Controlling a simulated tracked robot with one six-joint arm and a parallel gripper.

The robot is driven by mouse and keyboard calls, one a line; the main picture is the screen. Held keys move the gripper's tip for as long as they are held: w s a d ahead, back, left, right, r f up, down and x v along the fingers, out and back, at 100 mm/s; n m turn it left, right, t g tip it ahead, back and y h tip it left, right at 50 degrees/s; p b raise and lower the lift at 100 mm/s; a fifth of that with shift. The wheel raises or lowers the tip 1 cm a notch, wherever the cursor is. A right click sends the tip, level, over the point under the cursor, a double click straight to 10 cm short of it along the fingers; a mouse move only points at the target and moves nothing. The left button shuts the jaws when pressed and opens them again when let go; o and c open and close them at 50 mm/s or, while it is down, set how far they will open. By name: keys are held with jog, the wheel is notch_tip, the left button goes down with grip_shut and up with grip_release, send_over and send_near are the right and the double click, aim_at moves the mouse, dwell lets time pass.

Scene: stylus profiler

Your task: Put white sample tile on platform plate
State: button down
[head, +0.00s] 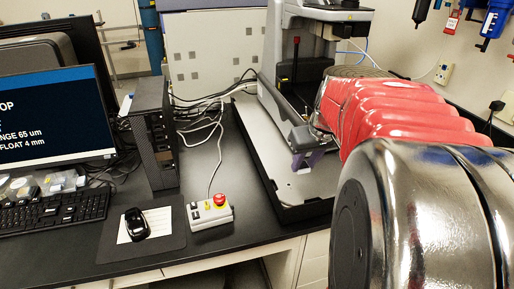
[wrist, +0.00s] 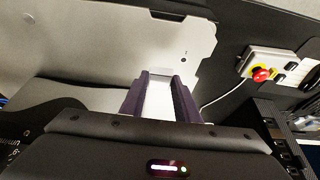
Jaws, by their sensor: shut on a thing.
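My gripper (wrist: 160,95) is shut on the white sample tile (wrist: 159,103), which shows as a pale strip between the two dark purple fingers in the wrist view. The stylus profiler (head: 274,45) stands behind my gripper. My red-sleeved arm hides much of its right side. I cannot tell which part is the platform plate.
A control box with a red button (head: 209,211) sits left of the profiler base, with a cable behind it. A black computer tower (head: 155,135), a monitor (head: 55,118), a keyboard (head: 52,212) and a mouse (head: 137,224) are further left. Bare black bench lies between box and base.

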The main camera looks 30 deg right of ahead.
aim_at(304, 170)
jog(key=shift+f, duration=1.85)
jog(key=c, duration=1.4)
grip_release()
jog(key=shift+f, duration=0.1)
jog(key=shift+o, duration=0.2)
jog(key=v, duration=1.2)
jog(key=shift+a, duration=0.15)
